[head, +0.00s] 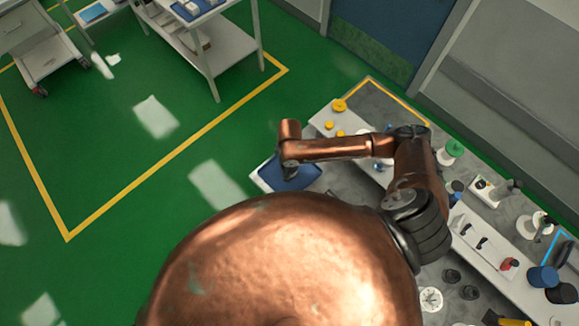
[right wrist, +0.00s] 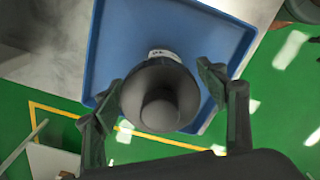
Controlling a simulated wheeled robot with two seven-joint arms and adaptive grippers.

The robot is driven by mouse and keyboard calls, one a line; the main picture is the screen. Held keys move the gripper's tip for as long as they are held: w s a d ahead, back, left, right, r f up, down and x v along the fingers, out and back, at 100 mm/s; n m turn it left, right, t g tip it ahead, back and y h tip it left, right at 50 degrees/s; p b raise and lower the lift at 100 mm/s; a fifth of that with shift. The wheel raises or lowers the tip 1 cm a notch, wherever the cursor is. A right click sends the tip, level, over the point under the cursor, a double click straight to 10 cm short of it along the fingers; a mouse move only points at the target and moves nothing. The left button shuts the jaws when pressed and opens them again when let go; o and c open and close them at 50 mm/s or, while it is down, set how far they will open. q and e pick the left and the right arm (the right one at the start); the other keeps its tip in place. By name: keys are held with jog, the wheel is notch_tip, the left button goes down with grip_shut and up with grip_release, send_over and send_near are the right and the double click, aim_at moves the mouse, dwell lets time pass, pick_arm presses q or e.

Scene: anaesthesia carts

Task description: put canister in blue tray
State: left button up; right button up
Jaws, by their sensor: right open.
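The blue tray (head: 305,178) lies at the near left end of the grey work surface in the head view. It fills much of the right wrist view (right wrist: 125,40). A dark grey round canister (right wrist: 160,100) with a small pale label shows over the tray in the right wrist view. It lies between the two spread fingers of my right gripper (right wrist: 160,78), with gaps on both sides. I cannot tell whether it rests on the tray floor. In the head view my right gripper (head: 289,168) is over the tray and hides the canister. My left gripper is not in view.
Yellow discs (head: 339,105) lie behind the tray. Bottles, a green-topped container (head: 454,148) and a blue cup (head: 543,277) stand farther right. A white cart (head: 215,50) stands on the green floor at the back. The floor left of the tray is clear.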

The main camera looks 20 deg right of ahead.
notch_tip(320, 180, up, 12)
jog(key=shift+f, duration=0.1)
jog(key=shift+a, duration=0.15)
dwell(0.6)
